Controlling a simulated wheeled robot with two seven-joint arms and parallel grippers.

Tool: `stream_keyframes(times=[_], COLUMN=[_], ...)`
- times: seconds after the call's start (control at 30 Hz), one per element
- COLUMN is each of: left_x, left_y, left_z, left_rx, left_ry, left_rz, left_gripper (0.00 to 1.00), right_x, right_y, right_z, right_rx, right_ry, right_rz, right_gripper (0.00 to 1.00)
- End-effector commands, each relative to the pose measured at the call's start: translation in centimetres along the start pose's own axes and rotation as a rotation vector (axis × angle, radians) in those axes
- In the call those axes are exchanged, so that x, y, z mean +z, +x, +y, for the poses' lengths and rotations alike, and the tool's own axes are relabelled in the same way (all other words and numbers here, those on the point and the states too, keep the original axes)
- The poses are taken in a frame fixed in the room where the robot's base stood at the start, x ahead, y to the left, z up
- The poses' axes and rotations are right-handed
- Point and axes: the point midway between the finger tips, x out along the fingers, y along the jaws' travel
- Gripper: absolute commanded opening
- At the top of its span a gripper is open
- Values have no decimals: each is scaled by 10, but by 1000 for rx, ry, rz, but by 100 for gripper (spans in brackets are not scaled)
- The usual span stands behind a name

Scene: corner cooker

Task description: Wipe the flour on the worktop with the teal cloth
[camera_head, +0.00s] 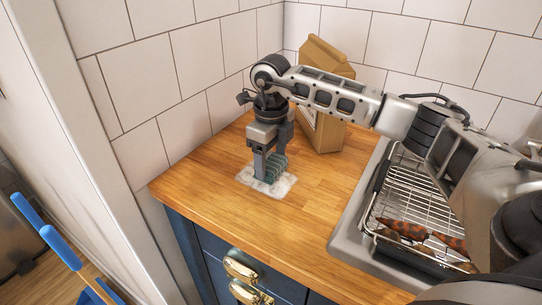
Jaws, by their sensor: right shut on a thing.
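The teal cloth (279,168) is a small folded bundle between the fingers of my right gripper (267,171). My right gripper points down and is shut on the cloth, right over the flour patch. The cloth's lower edge appears to be at the flour, though the fingers hide part of it. My left gripper is not in view.
A tan carton or bag (330,132) stands in the corner behind my right gripper. Tiled walls close off the left and back. The worktop's front is clear above blue drawers (215,260).

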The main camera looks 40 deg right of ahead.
Motion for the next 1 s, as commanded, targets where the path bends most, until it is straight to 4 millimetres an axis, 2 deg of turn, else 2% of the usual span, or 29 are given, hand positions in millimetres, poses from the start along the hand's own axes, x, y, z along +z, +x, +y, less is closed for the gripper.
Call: stream_keyframes(times=[0.8, 1.0], left_x=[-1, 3], left_y=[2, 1], left_z=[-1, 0], left_rx=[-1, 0], left_ry=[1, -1], left_rz=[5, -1], left_gripper=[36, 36], right_x=[0, 17], right_y=[3, 3], right_z=[0, 1], right_rx=[1, 1], right_ry=[-1, -2], right_rz=[1, -1], right_gripper=[41, 41])
